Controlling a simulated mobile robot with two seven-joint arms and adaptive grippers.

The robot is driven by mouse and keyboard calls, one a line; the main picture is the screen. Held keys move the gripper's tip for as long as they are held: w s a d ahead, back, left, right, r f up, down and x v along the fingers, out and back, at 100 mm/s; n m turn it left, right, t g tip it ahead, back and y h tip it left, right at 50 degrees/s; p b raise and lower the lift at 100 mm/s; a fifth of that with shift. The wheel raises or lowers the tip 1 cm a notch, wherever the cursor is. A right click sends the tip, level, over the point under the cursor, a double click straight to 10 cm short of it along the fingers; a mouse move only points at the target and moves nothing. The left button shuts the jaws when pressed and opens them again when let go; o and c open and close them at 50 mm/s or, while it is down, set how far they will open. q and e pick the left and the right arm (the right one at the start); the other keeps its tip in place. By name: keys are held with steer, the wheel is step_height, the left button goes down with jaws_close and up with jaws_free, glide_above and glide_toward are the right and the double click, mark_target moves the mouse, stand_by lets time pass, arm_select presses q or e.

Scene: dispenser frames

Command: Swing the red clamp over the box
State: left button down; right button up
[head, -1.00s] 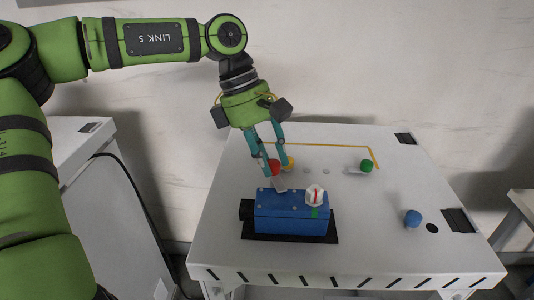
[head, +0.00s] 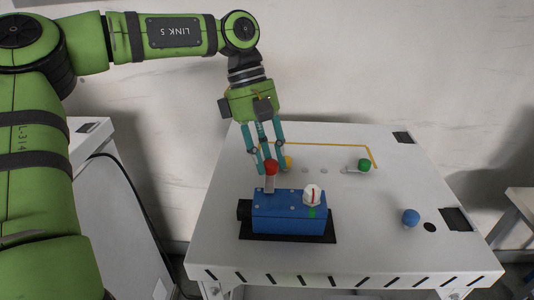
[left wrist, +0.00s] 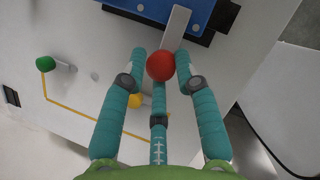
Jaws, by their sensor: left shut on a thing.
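The red clamp shows in the head view as a red knob (head: 271,168) on a light grey bar (head: 269,184). The bar reaches from the knob to the back left edge of the blue box (head: 288,221). My left gripper (head: 270,172) is shut on the red knob behind the box. In the left wrist view the red knob (left wrist: 160,66) sits between the teal fingers, and the grey bar (left wrist: 176,30) runs from it to the box's edge. The box stands on a black base and has a white knob (head: 313,192) with a red mark on top. My right gripper is out of view.
A green knob (head: 364,165) on a grey bar lies at the back right. A yellow knob (head: 287,163) is close beside my left fingers. A blue knob (head: 411,217) stands at the right.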

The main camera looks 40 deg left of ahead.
arm_select(q)
steer(key=shift+s+d, duration=0.15)
steer(key=c, duration=1)
jaws_free()
steer(key=shift+s+d+r, duration=0.1)
steer(key=shift+d, duration=0.15)
steer(key=shift+a+r, duration=0.2)
steer(key=shift+a, duration=0.05)
steer(key=v, duration=1.1)
steer(key=shift+r, duration=0.3)
